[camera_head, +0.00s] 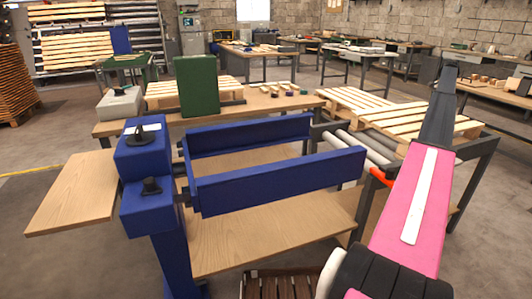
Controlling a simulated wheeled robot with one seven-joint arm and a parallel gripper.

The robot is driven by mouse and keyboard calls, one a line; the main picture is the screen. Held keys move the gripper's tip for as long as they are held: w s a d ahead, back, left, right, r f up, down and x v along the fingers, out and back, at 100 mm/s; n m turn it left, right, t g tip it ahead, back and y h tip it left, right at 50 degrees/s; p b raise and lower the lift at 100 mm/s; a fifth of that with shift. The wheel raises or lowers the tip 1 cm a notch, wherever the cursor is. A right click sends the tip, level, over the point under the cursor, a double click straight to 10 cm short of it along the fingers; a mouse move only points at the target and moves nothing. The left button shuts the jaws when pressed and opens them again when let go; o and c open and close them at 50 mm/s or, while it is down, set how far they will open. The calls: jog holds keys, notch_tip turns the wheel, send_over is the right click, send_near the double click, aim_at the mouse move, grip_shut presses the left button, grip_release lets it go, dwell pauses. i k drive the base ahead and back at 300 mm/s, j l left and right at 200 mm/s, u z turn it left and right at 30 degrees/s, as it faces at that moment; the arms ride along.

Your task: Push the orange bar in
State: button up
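The orange bar (381,177) shows as a short orange-red piece at the right end of the blue machine, beside the rollers. My pink arm covers part of it, so its full length and how far it sticks out are hidden. The blue machine (280,181) has two long parallel blue beams over a wooden shelf. My arm reaches up the right side of the view. Its dark, narrow far end, with my gripper (449,70), is beyond and above the orange bar, apart from it in the picture. The fingers cannot be made out.
Grey rollers (352,143) and a wooden pallet (415,118) lie behind the bar. A wooden side shelf (78,192) juts out left of the machine. A bench (255,103) with a green block (197,85) stands behind. Floor at the left is clear.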

aim_at(387, 178)
jog(key=k+l, duration=0.5)
jog(key=l, duration=0.15)
jog(key=k+l, duration=0.5)
jog(key=l, duration=0.15)
jog(key=k+l, duration=0.5)
jog(key=l, duration=0.15)
